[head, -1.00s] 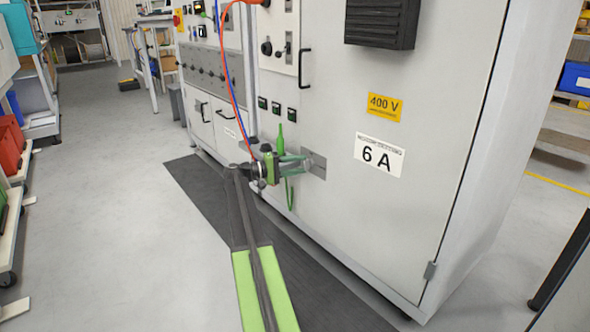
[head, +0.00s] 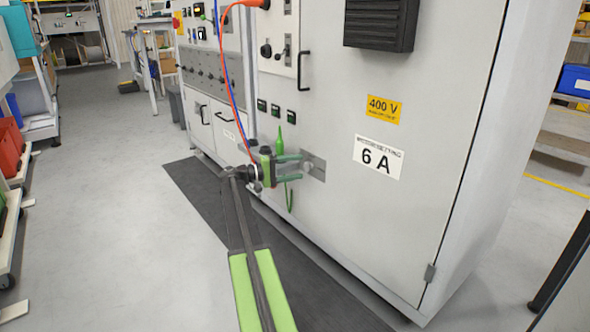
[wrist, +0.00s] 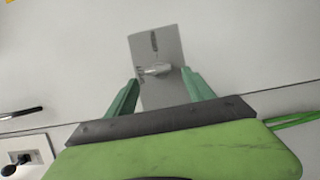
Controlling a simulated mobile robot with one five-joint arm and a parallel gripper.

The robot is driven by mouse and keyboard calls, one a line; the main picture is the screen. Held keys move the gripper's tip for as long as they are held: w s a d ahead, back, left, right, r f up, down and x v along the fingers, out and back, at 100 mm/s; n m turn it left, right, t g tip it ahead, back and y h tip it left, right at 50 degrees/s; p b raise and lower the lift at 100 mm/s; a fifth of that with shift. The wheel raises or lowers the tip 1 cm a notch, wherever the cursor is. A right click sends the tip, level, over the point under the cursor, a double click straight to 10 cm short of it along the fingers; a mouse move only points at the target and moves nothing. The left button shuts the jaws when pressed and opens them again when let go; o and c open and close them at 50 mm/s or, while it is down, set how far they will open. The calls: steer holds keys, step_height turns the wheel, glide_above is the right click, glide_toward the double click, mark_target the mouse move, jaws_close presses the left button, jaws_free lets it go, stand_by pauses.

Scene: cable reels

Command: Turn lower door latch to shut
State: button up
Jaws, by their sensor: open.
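The lower door latch (head: 309,167) sits on a grey metal plate on the tall cabinet's door (head: 345,215).
A yellow 400 V label (head: 384,109) and a white 6 A sign (head: 378,157) are on the door. A black door handle (head: 304,70) is above. A dark mat (head: 205,195) lies along the cabinet. Open floor (head: 110,230) is to the left.

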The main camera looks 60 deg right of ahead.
steer(key=v, duration=1.6)
steer(key=shift+w, duration=0.2)
steer(key=shift+a, duration=0.15)
steer(key=w+a+r+n+t+h+p, duration=0.1)
steer(key=w+a+r+p, duration=0.2)
steer(key=a+p, duration=0.15)
steer(key=w+a+r+n+t+p, duration=0.1)
steer(key=w+a+r+p, duration=0.2)
steer(key=a+r, duration=0.15)
steer(key=a+n+t+y+p, duration=0.1)
steer(key=a+n+t+p, duration=0.15)
steer(key=a+p, duration=0.6)
steer(key=s+a+f+n+t+y+p, duration=0.15)
steer(key=s+a+f+y, duration=0.3)
steer(key=a, duration=0.85)
steer(key=s+a+f+n+t+y+p, duration=0.1)
steer(key=s+a+f+t+y, duration=0.3)
steer(key=a, duration=0.9)
steer(key=s+a+f+n+t+y+p, duration=0.1)
steer(key=s+a+f+t+y+p, duration=0.25)
steer(key=a, duration=0.95)
step_height(320, 180, up, 39)
steer(key=a+g+y+p, duration=0.1)
steer(key=g+p, duration=0.1)
steer(key=p, duration=3.4)
steer(key=shift+y, duration=0.4)
